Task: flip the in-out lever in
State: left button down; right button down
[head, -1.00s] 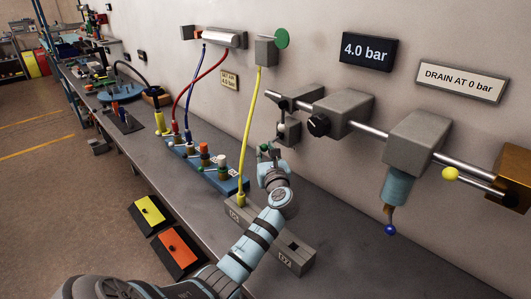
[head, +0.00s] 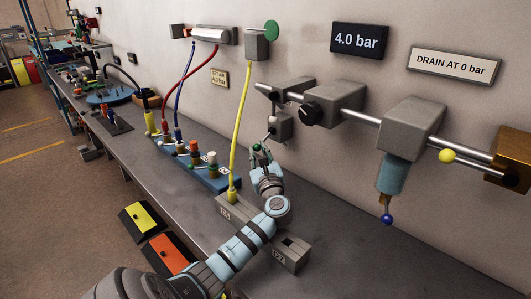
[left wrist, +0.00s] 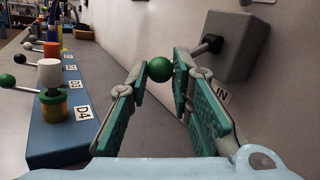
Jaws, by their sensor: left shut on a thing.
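The in-out lever ends in a green ball knob (head: 257,147), also in the left wrist view (left wrist: 159,69). Its grey box (head: 281,126) is on the wall and shows at the upper right of the left wrist view (left wrist: 235,45), with a short rod coming from it. An "IN" label (left wrist: 225,96) is partly behind the right finger. My left gripper (head: 262,155) is around the knob, with one green-padded finger on each side of it, shut on it. How the rod joins the knob is hidden in the left wrist view. My right gripper is not in view.
A yellow hose (head: 241,130) hangs just left of my gripper, into a grey block (head: 290,255) on the bench. A blue manifold (left wrist: 65,135) with several levers and capped ports stands to the left. A pipe with a black knob (head: 312,111) runs along the wall to the right.

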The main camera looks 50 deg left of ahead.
pick_arm(q)
jog(key=c, duration=1.4)
grip_release()
jog(key=shift+a, duration=0.1)
jog(key=v, duration=1.2)
